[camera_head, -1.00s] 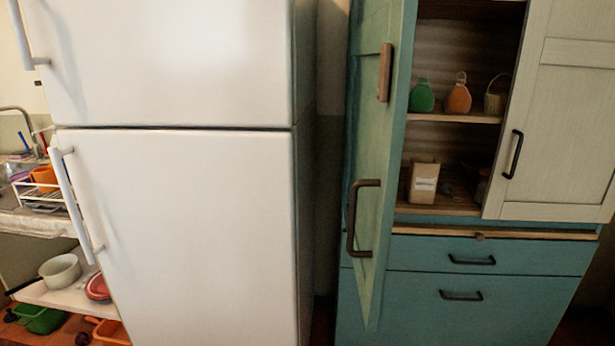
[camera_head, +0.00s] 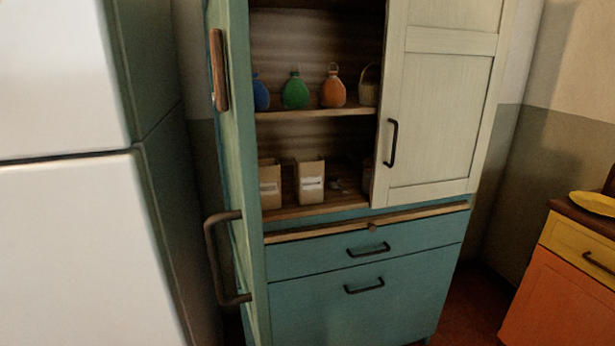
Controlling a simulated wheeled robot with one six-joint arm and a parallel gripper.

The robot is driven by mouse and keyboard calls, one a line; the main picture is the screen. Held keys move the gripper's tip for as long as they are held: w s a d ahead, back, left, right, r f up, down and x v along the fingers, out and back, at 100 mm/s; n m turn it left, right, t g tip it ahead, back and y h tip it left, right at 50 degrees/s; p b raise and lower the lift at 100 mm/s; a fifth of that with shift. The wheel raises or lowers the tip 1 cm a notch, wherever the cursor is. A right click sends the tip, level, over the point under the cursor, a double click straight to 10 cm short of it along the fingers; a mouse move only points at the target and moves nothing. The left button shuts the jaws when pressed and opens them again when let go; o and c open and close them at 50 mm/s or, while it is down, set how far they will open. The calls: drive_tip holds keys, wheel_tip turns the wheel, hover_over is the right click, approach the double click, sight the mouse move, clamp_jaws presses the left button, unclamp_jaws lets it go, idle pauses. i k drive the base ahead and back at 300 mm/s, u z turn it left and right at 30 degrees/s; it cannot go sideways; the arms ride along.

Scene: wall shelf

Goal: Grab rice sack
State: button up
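Two tan paper sacks with pale labels stand on the lower shelf of the teal cupboard (camera_head: 355,262). The right sack (camera_head: 310,184) shows whole. The left sack (camera_head: 270,188) is partly hidden by the open door. I cannot read the labels, so I cannot tell which one holds rice. The left cupboard door (camera_head: 238,170) stands open toward me, and the right door (camera_head: 440,105) is closed. My gripper is not in view.
A blue flask (camera_head: 261,95), a green flask (camera_head: 295,92), an orange flask (camera_head: 333,90) and a basket (camera_head: 369,88) stand on the upper shelf. The white fridge (camera_head: 65,240) is at left. An orange cabinet (camera_head: 560,295) with a yellow plate (camera_head: 594,203) is at right.

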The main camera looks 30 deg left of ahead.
sight(270, 178)
drive_tip(key=i, duration=1.65)
drive_tip(key=u, duration=2.1)
